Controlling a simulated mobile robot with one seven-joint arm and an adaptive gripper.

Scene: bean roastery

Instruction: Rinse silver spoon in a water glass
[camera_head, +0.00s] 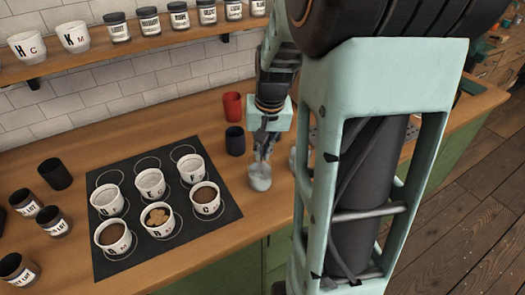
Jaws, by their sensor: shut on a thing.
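My gripper (265,152) points down directly over a water glass (260,181) near the front edge of the wooden counter. It is shut on what looks like the silver spoon, a thin grey shape hard to tell apart from the fingers. Its lower end appears to reach the glass mouth; I cannot tell whether it is in the water. A second glass (294,160) stands just to the right, partly hidden by my own column.
A black mat (110,262) with several white cups (113,238) lies to the left. A dark cup (235,141) and a red cup (232,106) stand behind the gripper. Dark jars (54,174) stand at far left; a shelf (100,58) with cups runs along the tiled wall.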

